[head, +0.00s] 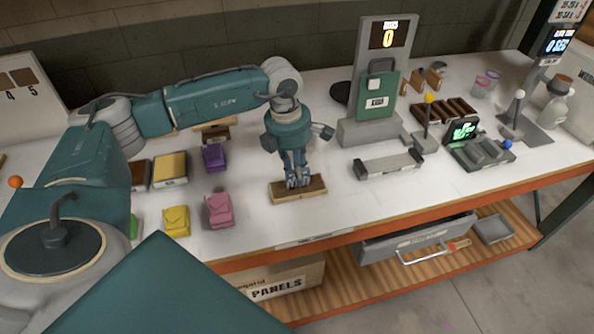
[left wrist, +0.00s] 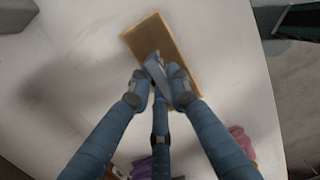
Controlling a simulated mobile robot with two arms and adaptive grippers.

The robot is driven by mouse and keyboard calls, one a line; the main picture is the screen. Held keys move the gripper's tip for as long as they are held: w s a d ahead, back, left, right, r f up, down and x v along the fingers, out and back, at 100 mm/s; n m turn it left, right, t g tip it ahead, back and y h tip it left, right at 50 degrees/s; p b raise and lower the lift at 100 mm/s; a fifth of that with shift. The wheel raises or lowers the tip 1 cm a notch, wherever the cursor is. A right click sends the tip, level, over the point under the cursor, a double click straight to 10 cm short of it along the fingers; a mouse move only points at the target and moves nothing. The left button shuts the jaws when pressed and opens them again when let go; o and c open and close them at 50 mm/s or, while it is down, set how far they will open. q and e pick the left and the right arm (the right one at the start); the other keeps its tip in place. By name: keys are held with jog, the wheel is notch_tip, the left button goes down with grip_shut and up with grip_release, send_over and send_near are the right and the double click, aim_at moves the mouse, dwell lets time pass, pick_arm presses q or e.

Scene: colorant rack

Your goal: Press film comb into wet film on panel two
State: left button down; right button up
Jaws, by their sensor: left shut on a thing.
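My left gripper (head: 297,184) points down over a brown wooden-looking panel (head: 314,184) near the table's front edge. In the left wrist view its fingers (left wrist: 160,72) are closed together on a small grey-blue piece, likely the film comb (left wrist: 154,66), mostly hidden by the fingers. The fingertips are over the panel, tan with a paler rim in that view (left wrist: 176,38). I cannot tell whether the comb touches its surface. A yellow-topped panel (head: 170,169) and a dark brown panel (head: 138,176) lie farther left. No number shows on the panels. My right gripper is out of view.
Yellow (head: 176,221), pink (head: 219,210) and purple (head: 214,157) blocks stand left of the gripper. A drawer (head: 415,238) hangs below the table edge.

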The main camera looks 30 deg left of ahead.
pick_arm(q)
jog(key=shift+s, duration=0.1)
dwell(0.3)
jog(key=shift+r+p, duration=0.55)
jog(key=shift+r, duration=0.15)
jog(key=shift+r+p, duration=1.5)
jog(key=shift+r, duration=1.3)
